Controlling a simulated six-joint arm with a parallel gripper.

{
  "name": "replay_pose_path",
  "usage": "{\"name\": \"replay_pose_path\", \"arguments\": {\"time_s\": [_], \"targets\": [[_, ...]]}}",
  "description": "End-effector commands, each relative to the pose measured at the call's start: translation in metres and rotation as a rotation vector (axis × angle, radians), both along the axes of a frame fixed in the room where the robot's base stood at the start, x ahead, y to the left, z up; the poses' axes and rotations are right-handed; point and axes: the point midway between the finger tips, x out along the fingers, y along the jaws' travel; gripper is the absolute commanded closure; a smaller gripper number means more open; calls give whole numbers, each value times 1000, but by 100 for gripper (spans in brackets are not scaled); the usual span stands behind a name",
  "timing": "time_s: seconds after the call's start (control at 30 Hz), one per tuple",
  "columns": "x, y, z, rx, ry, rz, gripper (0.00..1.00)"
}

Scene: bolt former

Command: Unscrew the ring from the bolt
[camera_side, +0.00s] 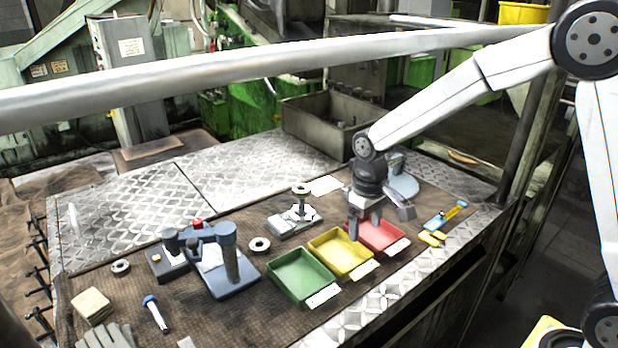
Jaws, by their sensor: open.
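The bolt (300,207) stands upright on a small metal base plate (284,227) near the middle of the bench. The ring (301,188) sits around the top of the bolt. My gripper (364,228) points down to the right of the bolt, apart from it, in front of the yellow and red trays in this view. Its jaws are open and nothing shows between them. The thread between ring and bolt is too small to make out.
Green (293,283), yellow (330,262) and red (390,241) trays line the front. A grey stand gauge (233,275) is left of them. Loose rings lie on the mat at the middle (260,245) and left (121,266). A pale railing crosses the upper view.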

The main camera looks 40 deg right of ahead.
Motion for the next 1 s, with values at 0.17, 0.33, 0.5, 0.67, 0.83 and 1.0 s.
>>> {"name": "replay_pose_path", "arguments": {"time_s": [0.17,0.33,0.5,0.67,0.83,1.0], "targets": [[30,8,1,-4,67,14,16],[52,14,3,-7,115,24,16],[78,17,10,-7,115,25,16],[103,18,18,-7,100,22,16],[130,20,26,-6,81,20,16],[157,22,36,-4,61,17,16]]}}
